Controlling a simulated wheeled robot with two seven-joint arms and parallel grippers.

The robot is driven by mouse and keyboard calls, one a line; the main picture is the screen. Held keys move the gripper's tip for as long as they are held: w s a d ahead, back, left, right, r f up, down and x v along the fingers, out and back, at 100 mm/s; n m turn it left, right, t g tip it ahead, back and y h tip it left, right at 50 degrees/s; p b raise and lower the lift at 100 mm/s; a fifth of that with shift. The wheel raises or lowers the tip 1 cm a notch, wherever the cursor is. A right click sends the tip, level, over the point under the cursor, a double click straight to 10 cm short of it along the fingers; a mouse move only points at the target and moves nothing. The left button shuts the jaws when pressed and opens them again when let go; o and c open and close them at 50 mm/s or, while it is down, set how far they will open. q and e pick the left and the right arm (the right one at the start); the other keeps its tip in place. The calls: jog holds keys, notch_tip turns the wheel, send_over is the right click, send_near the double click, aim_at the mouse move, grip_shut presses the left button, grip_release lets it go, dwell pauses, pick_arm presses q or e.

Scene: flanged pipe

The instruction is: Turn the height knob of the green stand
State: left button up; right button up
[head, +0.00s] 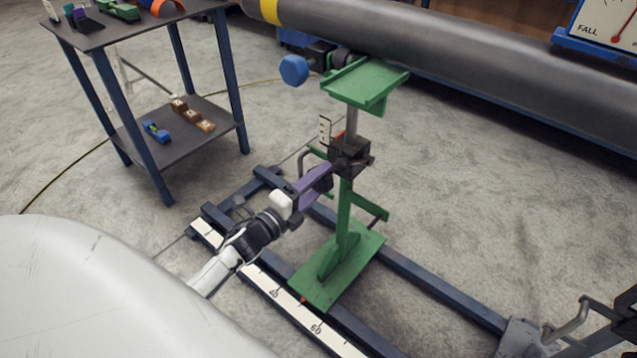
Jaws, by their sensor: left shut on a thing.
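The green stand (342,230) stands upright on its green base plate in the middle of the head view, with a green cradle (372,82) on a grey post at its top. A dark block (356,152) sits around the post at mid height. A small white scale (325,129) with a red pointer is beside the post. My left gripper (334,168) reaches in from the lower left and is shut at the near side of the dark block, where the height knob is. The fingers mostly hide the knob.
A dark pipe (470,55) with a yellow band runs across the back. A blue knob (294,70) juts out near it. Dark floor rails (430,283) and a white ruler (290,300) surround the stand's base. A table (150,18) with a lower shelf (185,148) stands at left.

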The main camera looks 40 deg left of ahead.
pick_arm(q)
jog(key=shift+m, duration=0.3)
jog(key=o, duration=1)
jog(key=shift+o, duration=0.2)
jog(key=shift+s, duration=0.1)
jog(key=s+p, duration=0.1)
jog(key=s, duration=0.9)
jog(key=shift+a, duration=0.35)
jog(key=shift+c, duration=0.2)
